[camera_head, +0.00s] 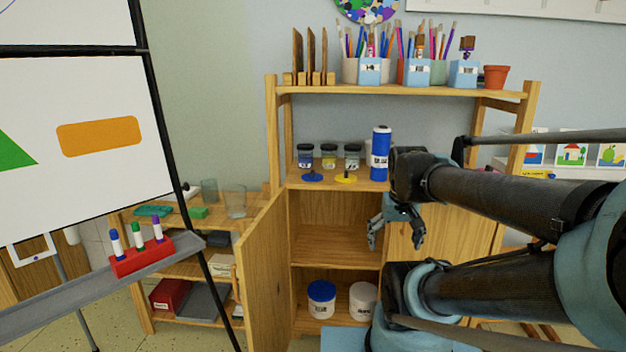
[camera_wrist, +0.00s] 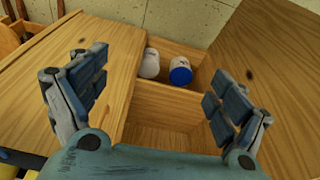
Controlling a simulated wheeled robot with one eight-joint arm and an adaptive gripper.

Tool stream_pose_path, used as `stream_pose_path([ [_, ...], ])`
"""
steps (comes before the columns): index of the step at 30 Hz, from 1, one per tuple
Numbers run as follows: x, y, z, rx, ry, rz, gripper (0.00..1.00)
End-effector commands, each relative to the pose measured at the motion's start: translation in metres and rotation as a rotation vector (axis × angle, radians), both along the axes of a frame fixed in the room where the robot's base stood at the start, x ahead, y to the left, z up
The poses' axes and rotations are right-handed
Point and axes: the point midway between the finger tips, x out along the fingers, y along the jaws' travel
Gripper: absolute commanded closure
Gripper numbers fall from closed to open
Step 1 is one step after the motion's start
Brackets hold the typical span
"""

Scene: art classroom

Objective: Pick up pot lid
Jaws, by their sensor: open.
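A blue disc-shaped lid (camera_head: 312,178) and a yellow disc-shaped lid (camera_head: 346,179) lie flat on the middle shelf, in front of small paint jars (camera_head: 328,157). In the cabinet's lower compartment stand a blue-lidded tub (camera_head: 321,298) and a white tub (camera_head: 362,300). The wrist view also shows the blue-lidded tub (camera_wrist: 180,72) and the white tub (camera_wrist: 150,64). I cannot tell which lid is the pot lid. My gripper (camera_head: 396,238) is open and empty, pointing down in front of the cabinet, below the middle shelf; its spread fingers (camera_wrist: 156,82) frame the cabinet opening in the wrist view.
The cabinet's left door (camera_head: 262,270) stands open. A blue bottle (camera_head: 380,153) stands on the middle shelf near my arm. The top shelf (camera_head: 400,90) holds brush pots and a terracotta pot (camera_head: 496,77). An easel with a red marker holder (camera_head: 142,255) stands at the left.

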Motion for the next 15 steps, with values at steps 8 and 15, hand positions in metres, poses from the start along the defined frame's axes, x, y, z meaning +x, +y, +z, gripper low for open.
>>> stream_pose_path([
  [8,0.087,0.035,0.072,-0.011,-0.04,-0.003,0.08],
  [15,0.163,0.079,0.119,-0.014,-0.078,-0.013,0.08],
])
